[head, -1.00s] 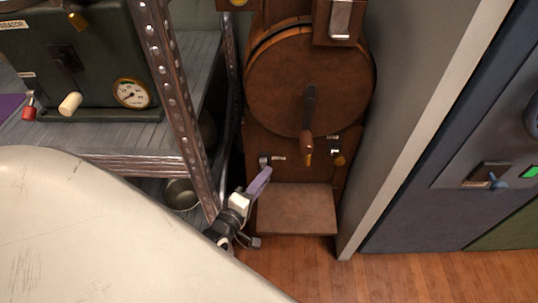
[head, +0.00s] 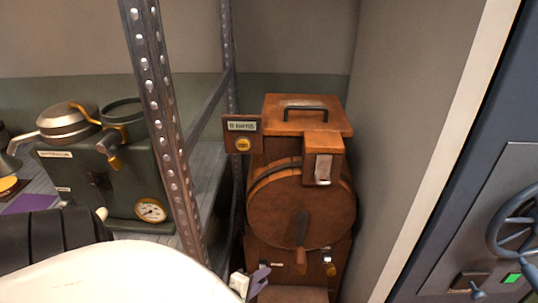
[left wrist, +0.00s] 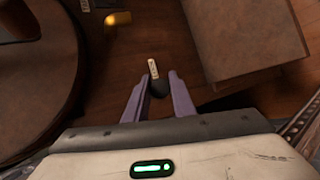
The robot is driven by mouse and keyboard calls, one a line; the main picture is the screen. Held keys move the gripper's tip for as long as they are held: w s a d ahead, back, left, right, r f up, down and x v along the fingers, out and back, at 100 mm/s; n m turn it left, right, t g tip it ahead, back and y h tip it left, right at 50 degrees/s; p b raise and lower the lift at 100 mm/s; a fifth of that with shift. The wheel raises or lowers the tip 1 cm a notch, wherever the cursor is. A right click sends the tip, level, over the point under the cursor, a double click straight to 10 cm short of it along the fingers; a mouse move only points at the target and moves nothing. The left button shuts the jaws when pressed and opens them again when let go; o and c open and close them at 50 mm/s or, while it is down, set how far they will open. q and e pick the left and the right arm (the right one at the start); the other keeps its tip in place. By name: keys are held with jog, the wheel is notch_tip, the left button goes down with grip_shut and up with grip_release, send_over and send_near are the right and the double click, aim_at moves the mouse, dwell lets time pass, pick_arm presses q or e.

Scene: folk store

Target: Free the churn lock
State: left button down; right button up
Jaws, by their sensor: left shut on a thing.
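The wooden churn (head: 285,215) stands right of the shelf post, with a round drum, a crank (head: 301,235) and a lidded top. A small metal fitting (head: 330,268) sits low on its front right. My left gripper (head: 252,284) is low at the churn's front left. A brass piece (left wrist: 118,18) shows beyond. My right gripper is not in view.
A metal shelf post (head: 160,110) and a green appliance with a gauge (head: 151,210) stand left. A grey wall (head: 400,130) and a blue panel with a wheel (head: 515,225) stand right. A wooden ledge (left wrist: 245,40) sticks out near the gripper.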

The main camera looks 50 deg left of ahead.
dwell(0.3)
pick_arm(q)
jog(key=c, duration=1.5)
grip_release()
jog(key=shift+r, duration=0.1)
jog(key=shift+p+v, duration=1)
jog(key=shift+v, duration=4.15)
